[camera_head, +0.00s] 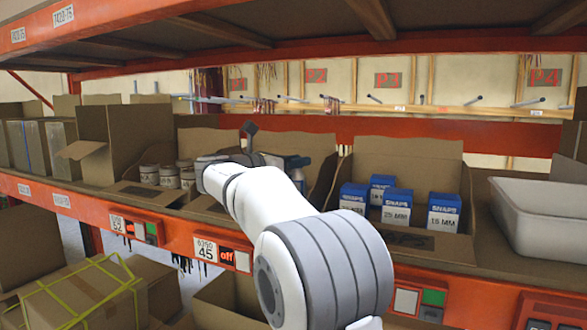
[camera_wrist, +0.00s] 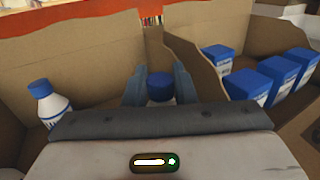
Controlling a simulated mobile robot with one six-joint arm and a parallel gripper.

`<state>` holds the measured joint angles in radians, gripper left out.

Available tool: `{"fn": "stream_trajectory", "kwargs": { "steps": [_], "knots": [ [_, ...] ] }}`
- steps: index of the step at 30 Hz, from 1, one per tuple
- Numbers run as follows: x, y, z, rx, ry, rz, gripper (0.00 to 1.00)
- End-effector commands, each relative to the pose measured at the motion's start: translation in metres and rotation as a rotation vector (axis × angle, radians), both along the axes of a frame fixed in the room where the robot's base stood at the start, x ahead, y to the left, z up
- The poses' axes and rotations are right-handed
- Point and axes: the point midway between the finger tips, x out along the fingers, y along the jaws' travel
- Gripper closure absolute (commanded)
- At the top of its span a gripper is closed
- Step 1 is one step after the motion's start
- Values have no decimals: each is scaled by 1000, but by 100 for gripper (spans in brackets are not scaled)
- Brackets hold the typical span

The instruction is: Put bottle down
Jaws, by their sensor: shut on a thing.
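My gripper (camera_wrist: 160,88) is shut on a bottle with a blue cap (camera_wrist: 160,87). The cap shows between the two blue-grey fingers in the wrist view; most of the bottle's body is hidden behind my gripper. The held bottle is inside or just above an open cardboard box (camera_wrist: 85,75); whether its base touches the box floor cannot be told. A second white bottle with a blue cap (camera_wrist: 50,103) stands at the left in the same box. In the head view my arm reaches into this box on the shelf and covers much of it.
Right of the bottle box, another cardboard box (camera_head: 420,155) holds several blue and white boxes (camera_head: 397,207). Jars (camera_head: 168,176) stand in a box at the left. A pale bin (camera_head: 545,215) stands far right. An orange shelf beam (camera_head: 350,40) runs overhead.

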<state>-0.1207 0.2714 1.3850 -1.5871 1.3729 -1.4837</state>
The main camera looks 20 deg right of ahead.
Motion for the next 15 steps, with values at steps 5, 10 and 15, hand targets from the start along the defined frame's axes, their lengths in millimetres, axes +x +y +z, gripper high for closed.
{"fn": "stream_trajectory", "kwargs": {
  "steps": [5,10,15],
  "knots": [
    [0,1,-11,-1,-1,2,100],
    [0,1,-11,-1,-1,2,100],
    [0,2,-15,-1,-1,3,75]
  ]
}}
